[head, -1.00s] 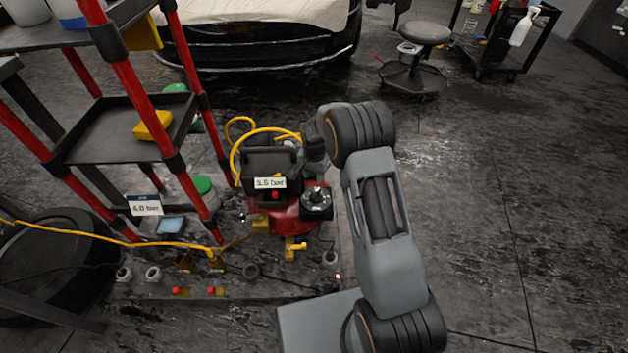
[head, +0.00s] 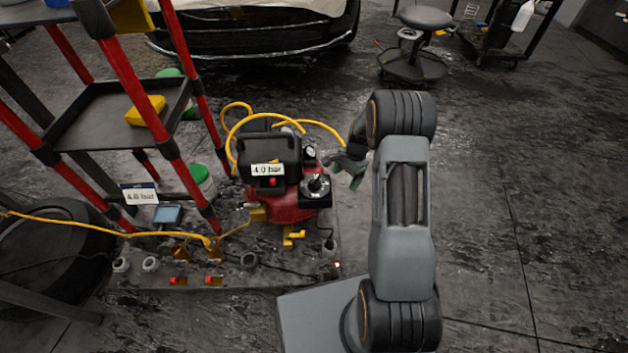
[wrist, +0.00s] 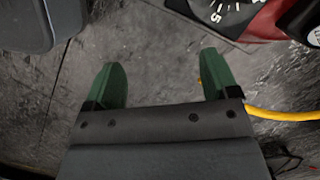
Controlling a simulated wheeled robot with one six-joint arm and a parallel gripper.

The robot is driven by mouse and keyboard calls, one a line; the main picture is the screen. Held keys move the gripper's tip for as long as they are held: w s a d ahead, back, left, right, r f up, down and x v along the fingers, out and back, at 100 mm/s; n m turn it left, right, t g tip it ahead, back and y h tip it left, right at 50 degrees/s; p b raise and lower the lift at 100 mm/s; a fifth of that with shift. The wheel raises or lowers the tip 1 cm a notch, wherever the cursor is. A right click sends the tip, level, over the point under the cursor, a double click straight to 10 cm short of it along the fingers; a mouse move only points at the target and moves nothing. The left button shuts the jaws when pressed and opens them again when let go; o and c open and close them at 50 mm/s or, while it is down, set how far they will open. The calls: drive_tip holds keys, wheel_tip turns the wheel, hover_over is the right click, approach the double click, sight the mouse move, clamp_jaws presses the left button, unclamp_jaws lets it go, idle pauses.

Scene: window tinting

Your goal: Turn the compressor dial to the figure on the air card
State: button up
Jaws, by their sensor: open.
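The red compressor (head: 292,209) stands on the floor platform. Its display (head: 267,170) reads 4.0 bar. The dial (head: 317,184) is a dark knob on a black square plate at the compressor's right front; part of its numbered face (wrist: 225,12) shows at the top of the wrist view. The air card (head: 140,193), at the left by the shelf, reads what looks like 4.0 bar. My gripper (head: 347,180) is to the right of the dial, apart from it. In the wrist view its two green fingers (wrist: 164,82) are spread, with only floor between them.
A red-posted shelf cart (head: 160,130) stands left of the compressor. A yellow hose (head: 110,232) runs along the front left, and another loops behind the compressor. Yellow and red valve parts sit low in front. The floor at right is clear; a stool (head: 425,20) stands far back.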

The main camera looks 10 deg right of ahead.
drive_tip(key=shift+o, duration=0.2)
drive_tip(key=s+f+m+t+y+b, duration=0.2)
drive_tip(key=s+f+m+y, duration=0.2)
drive_tip(key=s+m+y, duration=0.1)
drive_tip(key=shift+f+m+y, duration=0.35)
drive_tip(key=shift+m+y, duration=0.05)
drive_tip(key=shift+m, duration=0.5)
drive_tip(key=m+t+y+b, duration=0.2)
drive_tip(key=m+t+b, duration=0.4)
drive_tip(key=t, duration=0.2)
approach(316, 180)
drive_tip(key=x, duration=0.9)
drive_tip(key=shift+f, duration=0.15)
drive_tip(key=shift+x, duration=0.9)
